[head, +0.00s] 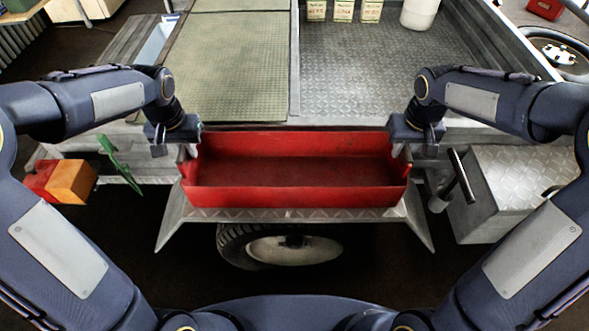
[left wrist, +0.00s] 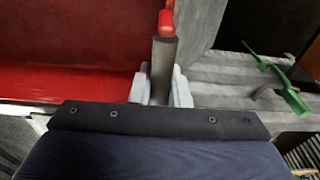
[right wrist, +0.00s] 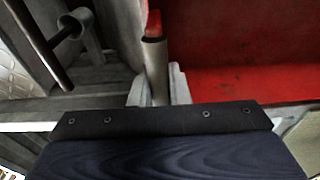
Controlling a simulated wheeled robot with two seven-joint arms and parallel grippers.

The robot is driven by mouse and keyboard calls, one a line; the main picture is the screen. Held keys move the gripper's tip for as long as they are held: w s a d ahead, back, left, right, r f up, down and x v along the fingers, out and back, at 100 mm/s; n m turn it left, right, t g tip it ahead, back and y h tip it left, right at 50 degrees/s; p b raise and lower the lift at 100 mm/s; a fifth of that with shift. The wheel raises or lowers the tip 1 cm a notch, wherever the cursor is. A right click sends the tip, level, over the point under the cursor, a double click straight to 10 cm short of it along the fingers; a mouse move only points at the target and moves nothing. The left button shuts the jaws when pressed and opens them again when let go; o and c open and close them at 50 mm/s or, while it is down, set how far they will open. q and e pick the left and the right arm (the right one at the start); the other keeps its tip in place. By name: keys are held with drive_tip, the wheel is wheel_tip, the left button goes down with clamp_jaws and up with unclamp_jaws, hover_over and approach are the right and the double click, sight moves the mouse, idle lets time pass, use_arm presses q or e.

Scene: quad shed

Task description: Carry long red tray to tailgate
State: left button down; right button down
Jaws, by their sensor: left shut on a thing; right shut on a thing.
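The long red tray (head: 295,197) is empty and looks level, held between my two grippers at the near edge of the vehicle bed. Its lower front edge overlaps the grey tailgate (head: 290,214) in the head view; I cannot tell whether it touches. My left gripper (head: 181,152) is shut on the tray's left end handle, a grey bar seen in the left wrist view (left wrist: 162,70). My right gripper (head: 405,153) is shut on the right end handle, also seen in the right wrist view (right wrist: 156,70). The tray hides the middle of the tailgate.
A treadplate bed (head: 365,75) lies behind the tray, with several small cartons (head: 343,10) and a white container (head: 419,12) at its back. A treadplate box (head: 510,180) is at right. A green lever (head: 118,165) and a red-orange light (head: 62,182) are at left. A wheel (head: 285,248) sits below.

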use_arm(q)
drive_tip(key=shift+r, duration=0.15)
use_arm(e)
drive_tip(key=shift+r, duration=0.1)
